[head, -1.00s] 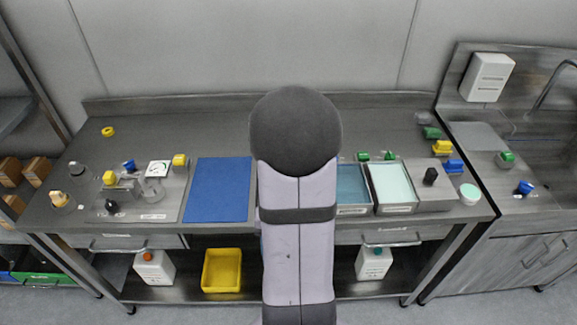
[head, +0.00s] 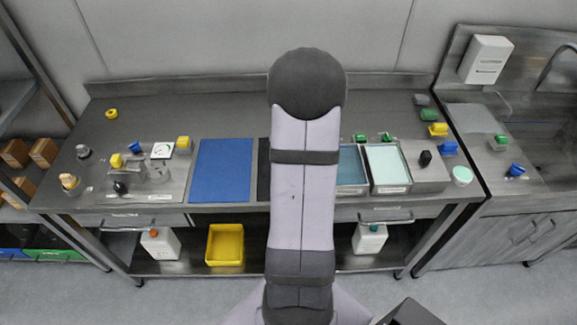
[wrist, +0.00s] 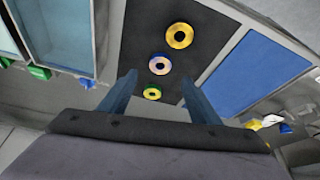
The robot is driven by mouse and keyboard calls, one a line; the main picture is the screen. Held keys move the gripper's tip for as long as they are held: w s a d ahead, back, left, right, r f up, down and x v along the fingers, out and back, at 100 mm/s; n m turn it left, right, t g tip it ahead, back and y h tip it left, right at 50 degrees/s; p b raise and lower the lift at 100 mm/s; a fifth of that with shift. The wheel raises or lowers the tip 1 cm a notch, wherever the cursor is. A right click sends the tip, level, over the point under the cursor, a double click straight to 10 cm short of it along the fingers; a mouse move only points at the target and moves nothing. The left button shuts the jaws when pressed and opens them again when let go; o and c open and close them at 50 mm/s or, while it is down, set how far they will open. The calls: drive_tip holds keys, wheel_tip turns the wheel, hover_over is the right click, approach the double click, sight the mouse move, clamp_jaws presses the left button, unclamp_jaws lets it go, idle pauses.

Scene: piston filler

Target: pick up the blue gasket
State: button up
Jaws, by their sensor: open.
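In the wrist view three rings lie in a row on a black mat (wrist: 205,32). The height of the tips above the mat is unclear. In the head view my arm hides the rings and most of the black mat (head: 264,170).
A blue mat (head: 222,170) lies left of the black mat. Trays with teal (head: 350,166) and pale (head: 386,165) insides stand to the right, green blocks behind them. The rear worktop is largely clear.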

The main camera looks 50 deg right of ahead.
drive_tip(key=shift+s+x, duration=0.2)
drive_tip(key=shift+x, duration=3.1)
drive_tip(key=shift+a+f, duration=0.1)
drive_tip(key=shift+a, duration=0.1)
drive_tip(key=shift+c, duration=0.4)
drive_tip(key=c, duration=1)
